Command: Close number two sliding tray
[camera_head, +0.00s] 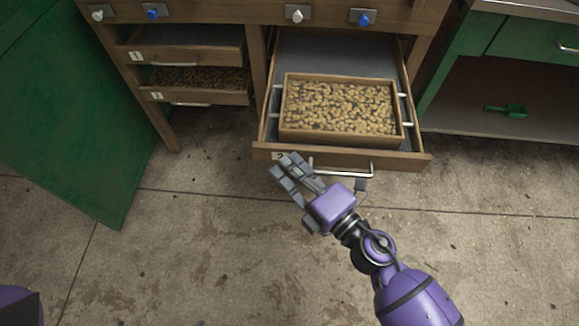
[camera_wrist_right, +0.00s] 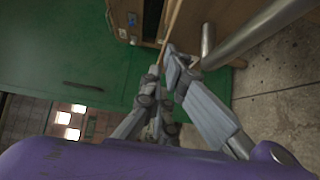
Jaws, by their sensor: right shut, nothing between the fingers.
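A wide wooden sliding tray (camera_head: 415,158) is pulled out of the cabinet, with a metal bar handle (camera_head: 341,172) on its front. A small number plate at its front left is partly covered by my fingers and I cannot read it clearly. My right gripper (camera_head: 285,167) is shut and empty, its fingertips at the left end of the tray front, left of the handle. I cannot tell whether they touch it. The right wrist view shows the fingers (camera_wrist_right: 163,62) close to the wooden front (camera_wrist_right: 222,22) and the handle (camera_wrist_right: 240,36). My left gripper is out of view.
A wooden box (camera_head: 342,140) full of pale brown pieces sits in the open tray. Two shallower trays, an upper one (camera_head: 190,54) and a lower one (camera_head: 205,97), are at left. A green panel (camera_head: 70,120) stands at far left. The floor in front is clear.

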